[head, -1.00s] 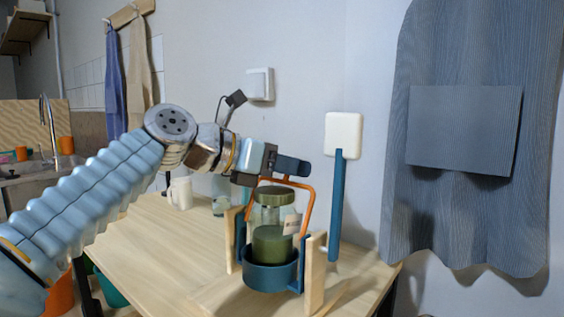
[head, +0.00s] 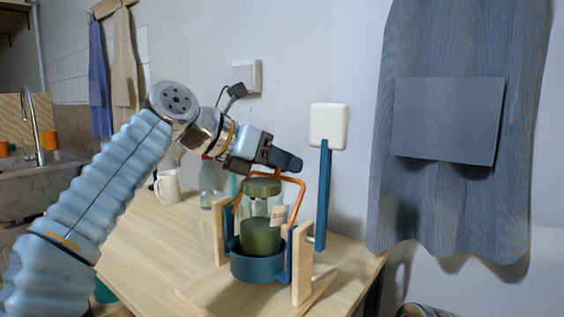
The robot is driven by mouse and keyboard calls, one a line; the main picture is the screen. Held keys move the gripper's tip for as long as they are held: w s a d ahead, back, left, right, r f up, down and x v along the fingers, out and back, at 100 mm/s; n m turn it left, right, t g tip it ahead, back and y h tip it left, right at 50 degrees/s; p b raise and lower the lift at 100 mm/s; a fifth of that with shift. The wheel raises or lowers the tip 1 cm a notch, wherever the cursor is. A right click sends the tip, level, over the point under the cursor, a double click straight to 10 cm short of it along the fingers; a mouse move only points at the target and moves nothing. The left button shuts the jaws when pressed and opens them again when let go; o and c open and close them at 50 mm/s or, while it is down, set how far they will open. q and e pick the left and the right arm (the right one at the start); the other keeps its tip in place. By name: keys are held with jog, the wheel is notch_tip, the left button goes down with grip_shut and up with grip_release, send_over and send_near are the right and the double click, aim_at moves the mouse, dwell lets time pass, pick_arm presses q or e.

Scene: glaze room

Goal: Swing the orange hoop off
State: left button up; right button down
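The orange hoop (head: 303,190) stands upright over a green-lidded glass jar (head: 262,187) with dark green contents and a small tag. The jar sits in a teal ring holder (head: 258,270) between wooden uprights. The hoop's right side and part of its top show; its left side is largely hidden behind the jar and holder. My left gripper (head: 268,156) is just above the hoop's top bar, its dark fingers close to it. I cannot tell whether they touch or grip the hoop. My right gripper is out of view.
A teal post with a white plate (head: 328,127) stands close right of the holder. A white mug (head: 167,187) and a clear bottle (head: 210,186) stand behind left on the wooden table (head: 150,240). A striped apron (head: 450,200) hangs at right. The table's left part is clear.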

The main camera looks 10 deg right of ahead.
pick_arm(q)
jog(key=o, duration=0.3)
jog(key=shift+a, duration=0.1)
jog(key=v, duration=1.2)
